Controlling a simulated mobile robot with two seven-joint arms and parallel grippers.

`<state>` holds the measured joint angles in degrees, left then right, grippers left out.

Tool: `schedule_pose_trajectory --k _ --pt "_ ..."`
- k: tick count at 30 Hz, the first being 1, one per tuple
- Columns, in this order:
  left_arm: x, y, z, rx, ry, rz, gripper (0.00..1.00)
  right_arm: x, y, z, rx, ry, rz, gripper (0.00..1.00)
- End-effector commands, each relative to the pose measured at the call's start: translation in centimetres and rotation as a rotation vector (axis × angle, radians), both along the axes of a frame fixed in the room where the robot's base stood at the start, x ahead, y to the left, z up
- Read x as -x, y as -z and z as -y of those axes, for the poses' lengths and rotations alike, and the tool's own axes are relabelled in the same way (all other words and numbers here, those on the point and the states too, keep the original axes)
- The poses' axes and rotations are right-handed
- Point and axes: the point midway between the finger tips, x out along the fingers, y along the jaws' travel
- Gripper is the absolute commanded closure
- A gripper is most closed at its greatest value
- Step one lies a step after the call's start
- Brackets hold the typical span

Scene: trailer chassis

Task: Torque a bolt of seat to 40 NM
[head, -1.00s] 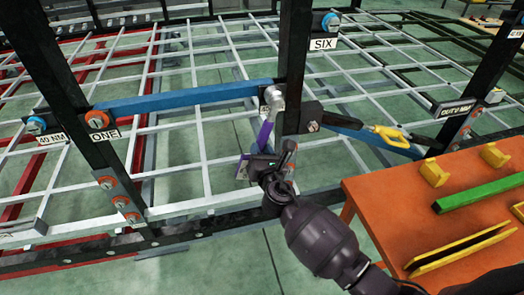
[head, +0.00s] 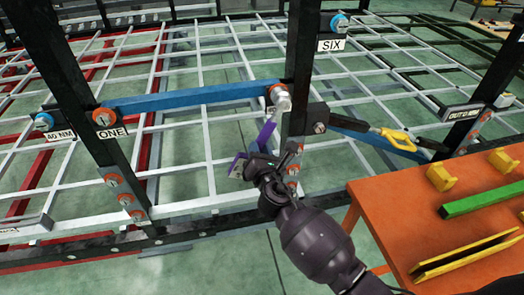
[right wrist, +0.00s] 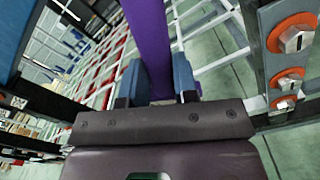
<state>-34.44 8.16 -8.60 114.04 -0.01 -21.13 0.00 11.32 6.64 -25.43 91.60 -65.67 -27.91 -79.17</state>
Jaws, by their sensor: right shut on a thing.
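A purple torque wrench (head: 266,132) hangs tilted from its silver head (head: 281,98), which is at the right end of the blue seat bar (head: 190,98). Whether the head sits fully on the bolt there is hidden. My right gripper (head: 256,166) is shut on the lower part of the wrench handle, in front of the dark post. In the right wrist view the purple handle (right wrist: 150,35) runs between the two fingers. Another seat bolt with an orange washer (head: 103,118) shows at the bar's left end. My left gripper is not in view.
A "40 NM" label (head: 60,136), a "ONE" label (head: 112,132) and a "SIX" label (head: 330,46) mark the frame. A yellow-handled tool (head: 396,138) rests at the frame on the right. An orange table (head: 385,205) stands at lower right, close to my right arm.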

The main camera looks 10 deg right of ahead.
Motion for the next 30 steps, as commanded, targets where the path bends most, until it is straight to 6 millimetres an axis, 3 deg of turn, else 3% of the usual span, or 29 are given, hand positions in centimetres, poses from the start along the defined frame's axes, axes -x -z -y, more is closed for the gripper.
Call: schedule_pose_trajectory --k 30 --pt "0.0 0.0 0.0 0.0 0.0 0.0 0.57 0.0 -0.9 -1.1 -0.088 0.0 0.0 1.0"
